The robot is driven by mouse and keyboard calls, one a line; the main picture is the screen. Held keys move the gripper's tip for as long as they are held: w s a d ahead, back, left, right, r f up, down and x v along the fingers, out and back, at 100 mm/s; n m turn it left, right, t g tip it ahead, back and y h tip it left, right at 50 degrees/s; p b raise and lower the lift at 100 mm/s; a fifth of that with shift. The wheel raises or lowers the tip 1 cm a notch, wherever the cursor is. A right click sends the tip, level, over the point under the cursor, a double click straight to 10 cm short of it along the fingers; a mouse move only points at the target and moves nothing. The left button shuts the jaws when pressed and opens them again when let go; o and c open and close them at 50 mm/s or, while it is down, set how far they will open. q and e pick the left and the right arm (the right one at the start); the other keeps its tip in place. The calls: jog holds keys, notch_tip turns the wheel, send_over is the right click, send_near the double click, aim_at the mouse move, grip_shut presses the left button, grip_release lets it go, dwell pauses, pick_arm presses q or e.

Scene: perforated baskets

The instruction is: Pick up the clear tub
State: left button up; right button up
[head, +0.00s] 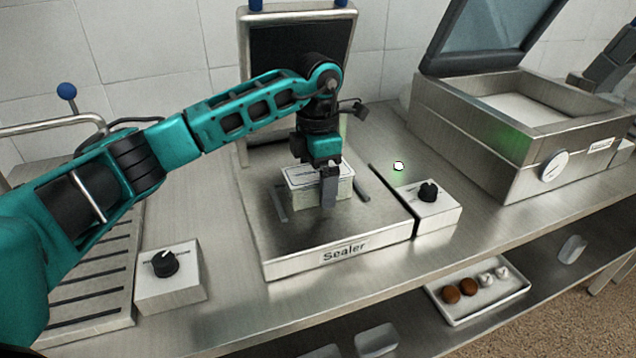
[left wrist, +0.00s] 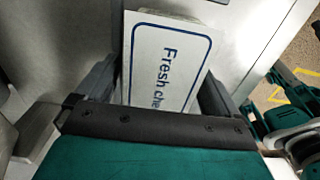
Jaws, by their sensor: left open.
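The clear tub (head: 306,197) sits on the plate of the sealer (head: 395,238), and its body looks pale. Its white top has a blue border and the words "Fresh che…" in the left wrist view (left wrist: 165,62); the rest of the text is hidden. My left gripper (head: 328,190) points down at the tub from above. In the left wrist view the open fingers (left wrist: 158,85) stand on either side of the tub, and I cannot tell whether they touch it. The near finger hides part of the tub in the head view.
The sealer's raised lid (head: 300,45) stands behind my left arm. A knob box (head: 435,205) is at its right, another (head: 170,275) at left. A steel vacuum machine (head: 480,140) stands at the right. A white tray (head: 480,300) and clear containers (head: 377,340) lie on the lower shelf.

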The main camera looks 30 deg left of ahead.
pick_arm(q)
jog(key=shift+c, duration=0.2)
jog(key=c, duration=1.2)
jog(key=shift+r, duration=0.2)
